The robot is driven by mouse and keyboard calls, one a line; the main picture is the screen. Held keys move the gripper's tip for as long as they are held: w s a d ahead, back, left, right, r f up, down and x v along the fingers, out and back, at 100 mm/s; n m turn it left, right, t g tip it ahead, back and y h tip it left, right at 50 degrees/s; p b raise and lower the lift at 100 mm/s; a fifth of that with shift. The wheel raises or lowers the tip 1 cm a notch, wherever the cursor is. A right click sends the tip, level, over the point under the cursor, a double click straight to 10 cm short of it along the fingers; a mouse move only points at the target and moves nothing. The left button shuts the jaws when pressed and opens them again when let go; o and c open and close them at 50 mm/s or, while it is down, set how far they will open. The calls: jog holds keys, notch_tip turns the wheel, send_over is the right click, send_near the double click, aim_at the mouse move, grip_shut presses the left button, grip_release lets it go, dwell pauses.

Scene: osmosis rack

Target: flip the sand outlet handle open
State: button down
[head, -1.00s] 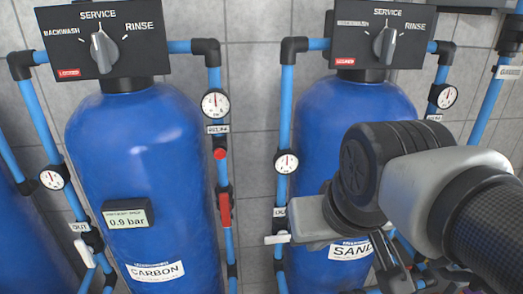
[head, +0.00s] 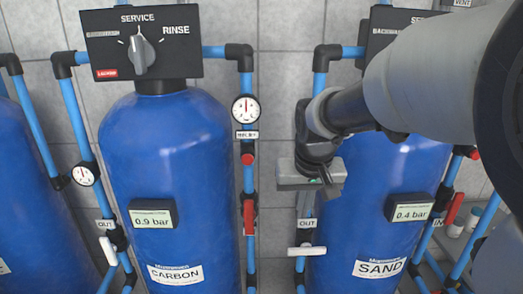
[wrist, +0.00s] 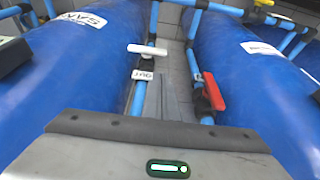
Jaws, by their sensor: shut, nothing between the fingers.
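The sand outlet handle (head: 307,250) is a white lever lying crosswise over the vertical blue pipe left of the sand tank (head: 375,230). The OUT label (head: 307,223) sits just above it. In the wrist view, the handle (wrist: 148,50) lies beyond the label, left of my fingers. My gripper (head: 306,203) is in front of the pipe, above the handle and apart from it. In the wrist view, the thin grey fingers (wrist: 167,95) are together and empty. My arm hides part of the sand tank and its control head.
The carbon tank (head: 165,200) stands left, with a red lever (head: 249,217) upright along its right-hand pipe. A gauge (head: 245,109) is above that lever. Bare tiled wall (head: 278,225) shows between the two pipes. A red lever (head: 454,209) is right of the sand tank.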

aim_at(291, 248)
jog(key=shift+w+a+f, duration=0.15)
jog(key=shift+w+f, duration=0.3)
jog(key=shift+w, duration=0.05)
jog(key=shift+w+a+f, duration=0.15)
jog(key=shift+w+f, duration=0.25)
jog(key=shift+w, duration=0.1)
jog(key=shift+f, duration=0.1)
jog(key=x, duration=0.4)
jog(key=s+x, duration=0.1)
jog(key=x, duration=0.8)
jog(key=shift+s+f, duration=0.15)
jog(key=shift+f, duration=0.35)
